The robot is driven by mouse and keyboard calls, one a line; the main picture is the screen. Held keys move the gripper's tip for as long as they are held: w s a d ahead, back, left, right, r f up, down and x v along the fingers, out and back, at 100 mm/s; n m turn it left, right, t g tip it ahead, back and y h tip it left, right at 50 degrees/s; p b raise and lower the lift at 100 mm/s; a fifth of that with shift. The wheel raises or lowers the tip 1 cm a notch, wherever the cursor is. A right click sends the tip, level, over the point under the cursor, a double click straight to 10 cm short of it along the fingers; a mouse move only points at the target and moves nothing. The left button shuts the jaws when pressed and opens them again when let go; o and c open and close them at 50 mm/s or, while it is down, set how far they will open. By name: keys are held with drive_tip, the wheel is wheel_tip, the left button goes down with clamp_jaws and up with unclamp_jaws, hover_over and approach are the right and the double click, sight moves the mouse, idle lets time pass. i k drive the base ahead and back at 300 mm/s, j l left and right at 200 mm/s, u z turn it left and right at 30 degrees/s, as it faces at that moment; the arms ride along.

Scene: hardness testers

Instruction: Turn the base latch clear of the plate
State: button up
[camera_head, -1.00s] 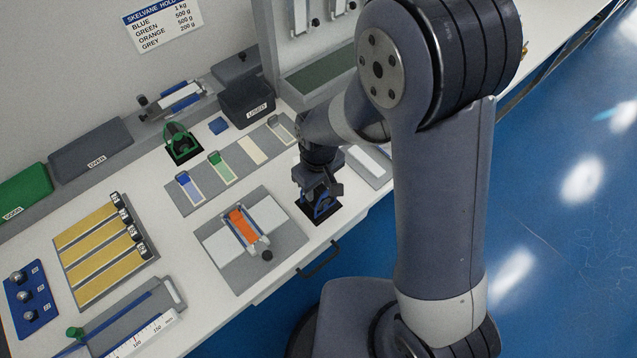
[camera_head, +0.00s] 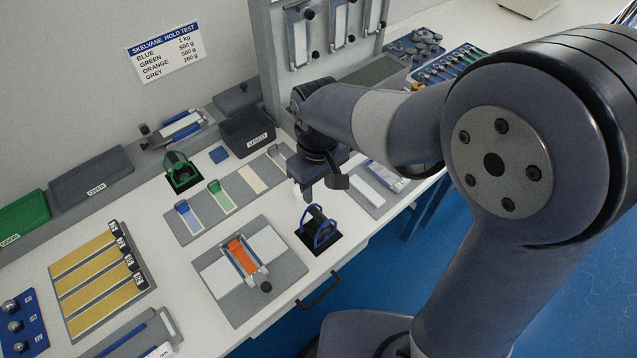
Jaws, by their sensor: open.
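My gripper (camera_head: 322,184) is open, with its fingers pointing down over the far part of the bench. It appears empty and apart from the blue-framed holder (camera_head: 318,230), which stands on a black square in front of it. A fixture with a grey base plate (camera_head: 238,313) lies left of that holder; it carries an orange strip (camera_head: 243,257) between pale panels. A small dark knob (camera_head: 265,286) sits at the strip's near end and may be the base latch. I cannot tell which way the latch is turned.
A green-framed holder (camera_head: 181,172) stands further back, near a black bin (camera_head: 247,132). A grey mat with coloured strips (camera_head: 186,234) lies between. Yellow bars (camera_head: 95,285) are at left. A drawer handle (camera_head: 318,291) juts from the bench front.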

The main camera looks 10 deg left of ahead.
sight(261, 281)
drive_tip(key=u, duration=1.85)
drive_tip(key=l, duration=0.95)
drive_tip(key=k+z, duration=0.05)
